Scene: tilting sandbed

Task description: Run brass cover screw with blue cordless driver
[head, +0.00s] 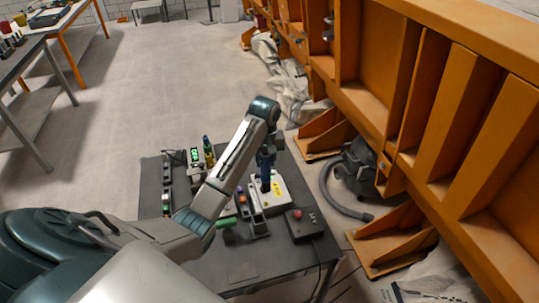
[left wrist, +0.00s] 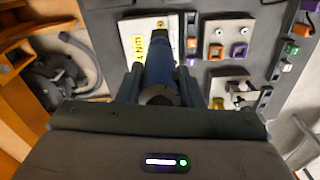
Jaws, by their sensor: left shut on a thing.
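My left gripper (head: 267,153) is shut on the blue cordless driver (head: 266,182), which points down at a white cover box (head: 282,203) with a yellow label on the dark table. In the left wrist view the driver (left wrist: 160,72) sits between the two fingers of my left gripper (left wrist: 160,88), its nose over the white box (left wrist: 128,30). My right gripper is not in view.
A grey box with a red button (head: 302,224) stands right of the white box on the table (head: 238,271). An orange steel frame (head: 390,120) and a vacuum (head: 357,165) stand right.

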